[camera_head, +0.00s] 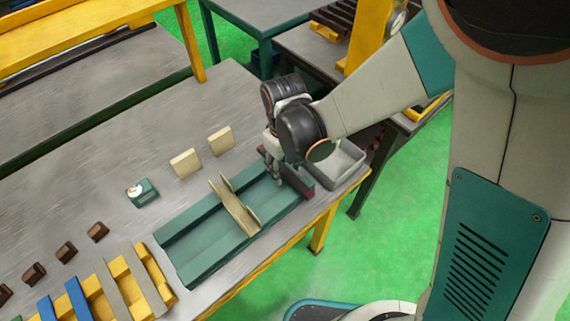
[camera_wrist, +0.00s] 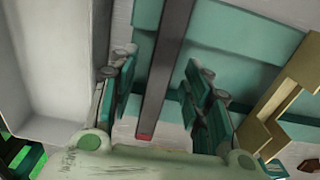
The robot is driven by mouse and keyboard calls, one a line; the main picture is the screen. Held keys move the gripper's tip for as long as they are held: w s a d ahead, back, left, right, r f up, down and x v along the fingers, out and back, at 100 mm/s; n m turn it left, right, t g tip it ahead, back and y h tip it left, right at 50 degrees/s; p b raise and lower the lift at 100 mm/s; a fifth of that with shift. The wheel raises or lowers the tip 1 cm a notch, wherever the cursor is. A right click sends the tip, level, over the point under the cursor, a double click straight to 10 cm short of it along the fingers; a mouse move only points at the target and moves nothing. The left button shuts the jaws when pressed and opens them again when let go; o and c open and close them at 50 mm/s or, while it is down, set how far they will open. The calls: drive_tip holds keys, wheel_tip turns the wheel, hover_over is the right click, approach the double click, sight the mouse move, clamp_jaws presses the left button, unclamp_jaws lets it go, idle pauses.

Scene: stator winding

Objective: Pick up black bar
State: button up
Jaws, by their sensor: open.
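The black bar (camera_head: 304,189) lies across the right end of the green tray (camera_head: 190,265), partly hidden behind my gripper in the head view. In the wrist view the bar (camera_wrist: 165,62) is a long dark strip with a red end, running between my two fingers. My gripper (camera_head: 275,174) points down over the bar. In the wrist view my gripper (camera_wrist: 160,82) is open, one finger on each side of the bar with gaps between. I cannot tell the exact height of the fingertips above the bar.
A grey bin (camera_head: 338,163) stands close right of the bar, and its wall (camera_wrist: 62,60) shows at left in the wrist view. A tan channel piece (camera_head: 235,205) lies across the tray. Two cream blocks (camera_head: 220,141) stand behind. The table's front edge is near.

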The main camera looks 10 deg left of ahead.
clamp_jaws()
drive_tip(key=shift+r, duration=0.15)
